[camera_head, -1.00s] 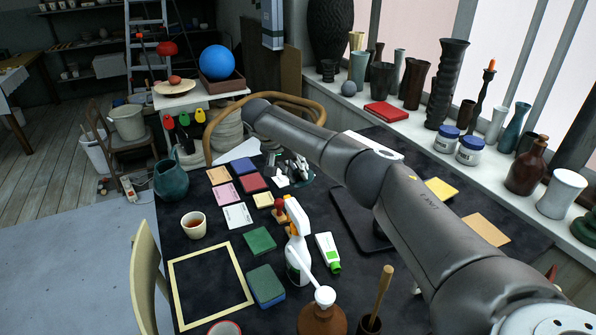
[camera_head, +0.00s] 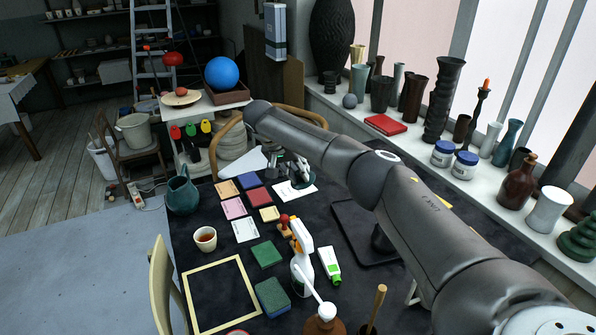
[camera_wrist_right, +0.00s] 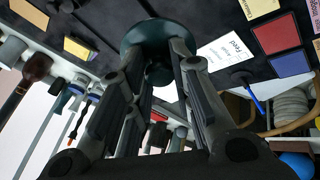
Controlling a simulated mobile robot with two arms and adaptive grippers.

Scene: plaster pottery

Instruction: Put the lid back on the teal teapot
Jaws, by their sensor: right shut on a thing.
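The teal teapot (camera_head: 183,194) stands at the left edge of the dark table in the head view; its opening is hard to make out. My right gripper (camera_head: 291,172) is over the back of the table, to the right of the teapot and apart from it. In the right wrist view, my right gripper (camera_wrist_right: 159,66) is shut on the knob of a round dark teal lid (camera_wrist_right: 158,30), whose disc lies beyond the fingertips. The lid's edge shows partly beside the gripper in the head view (camera_head: 309,181). My left gripper is not in view.
A white card (camera_head: 294,191) lies below my right gripper. Coloured pads, a cup of tea (camera_head: 205,238), a white spray bottle (camera_head: 301,250) and a tube (camera_head: 330,265) stand or lie on the table. A chair (camera_head: 161,285) stands at the left edge.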

